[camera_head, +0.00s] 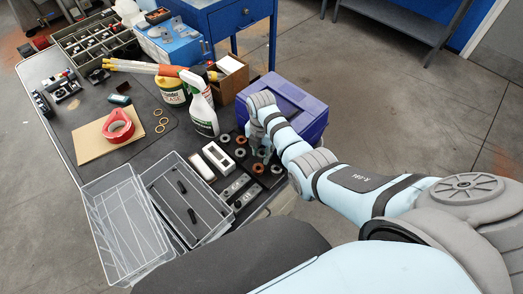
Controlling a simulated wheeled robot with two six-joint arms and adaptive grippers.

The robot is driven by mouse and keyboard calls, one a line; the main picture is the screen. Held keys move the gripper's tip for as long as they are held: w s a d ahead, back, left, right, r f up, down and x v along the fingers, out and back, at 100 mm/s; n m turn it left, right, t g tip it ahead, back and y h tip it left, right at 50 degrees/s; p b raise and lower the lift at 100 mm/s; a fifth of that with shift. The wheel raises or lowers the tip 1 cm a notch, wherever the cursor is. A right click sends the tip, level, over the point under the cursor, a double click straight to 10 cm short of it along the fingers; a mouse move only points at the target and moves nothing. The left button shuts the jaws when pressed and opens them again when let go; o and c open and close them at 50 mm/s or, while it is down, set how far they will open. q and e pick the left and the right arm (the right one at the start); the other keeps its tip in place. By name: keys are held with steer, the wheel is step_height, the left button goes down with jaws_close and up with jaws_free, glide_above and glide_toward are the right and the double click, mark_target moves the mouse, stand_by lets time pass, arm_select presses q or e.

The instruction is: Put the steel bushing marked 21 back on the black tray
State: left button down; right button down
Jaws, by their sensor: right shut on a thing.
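My right gripper (261,152) points down over the black tray (268,181) at the front right of the bench. It is shut on a small part that the fingers mostly hide. I cannot read any number on it, so I cannot tell whether it is the bushing marked 21. Several small rings, some grey and some copper-coloured, sit at and around the tray, such as a copper ring (275,169) and a grey ring (240,153). Their marks are too small to read. My left gripper is not in view.
A blue-purple box (297,108) stands close behind my right gripper. A white spray bottle (203,115) stands to its left. Clear bins (126,228) and white and grey blocks (216,156) lie left of the tray. Bare bench shows around the cardboard sheet (92,141).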

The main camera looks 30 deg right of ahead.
stand_by(0.7)
steer(key=c, duration=1.1)
jaws_free()
steer(key=shift+r, duration=0.2)
step_height(320, 180, up, 12)
steer(key=shift+f, duration=0.2)
